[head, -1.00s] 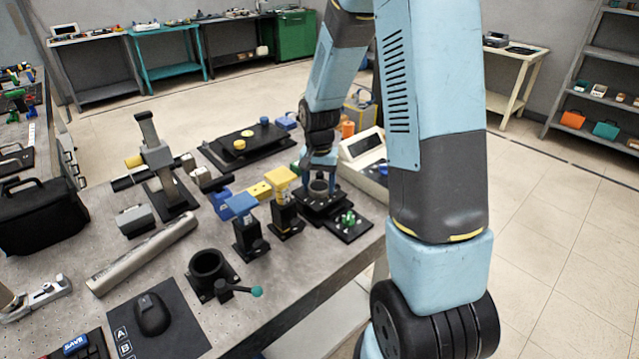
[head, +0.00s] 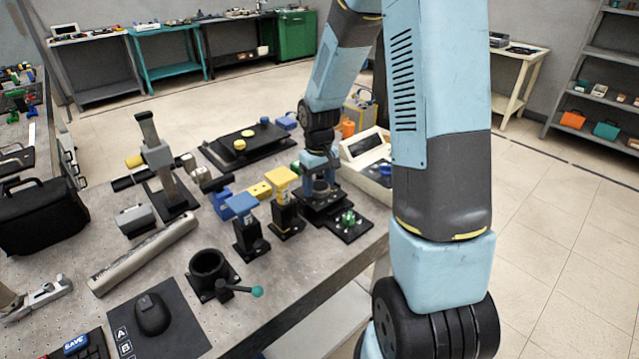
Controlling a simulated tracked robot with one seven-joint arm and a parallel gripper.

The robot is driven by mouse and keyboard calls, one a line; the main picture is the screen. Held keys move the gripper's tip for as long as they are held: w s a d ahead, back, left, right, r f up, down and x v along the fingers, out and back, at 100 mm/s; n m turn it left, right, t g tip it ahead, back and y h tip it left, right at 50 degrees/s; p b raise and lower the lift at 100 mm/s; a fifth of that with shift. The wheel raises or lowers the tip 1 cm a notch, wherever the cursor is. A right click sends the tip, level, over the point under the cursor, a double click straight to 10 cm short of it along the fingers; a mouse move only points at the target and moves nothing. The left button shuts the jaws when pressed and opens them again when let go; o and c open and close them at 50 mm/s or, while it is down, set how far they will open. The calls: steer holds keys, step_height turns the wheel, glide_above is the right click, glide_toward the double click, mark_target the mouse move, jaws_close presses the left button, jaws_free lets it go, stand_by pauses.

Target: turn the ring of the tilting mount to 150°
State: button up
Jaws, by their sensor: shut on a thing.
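The tilting mount (head: 318,208) is a dark block near the right edge of the workbench, with a dark round ring (head: 321,187) on top. My gripper (head: 317,172) reaches down from the back and is shut on the ring. The fingertips are small and partly merge with the ring, so the exact contact is hard to see. The ring's angle marks are too small to read.
A small black board with green parts (head: 348,221) lies in front of the mount. Posts with yellow (head: 284,180) and blue (head: 241,203) tops stand to the left. A white console (head: 367,160) is close on the right. A black cup-shaped holder (head: 208,268) stands nearer.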

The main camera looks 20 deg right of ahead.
mark_target(319, 186)
steer(key=shift+n, duration=0.8)
steer(key=o, duration=1.1)
steer(key=shift+c, duration=0.2)
step_height(319, 186, up, 14)
steer(key=shift+f, duration=0.15)
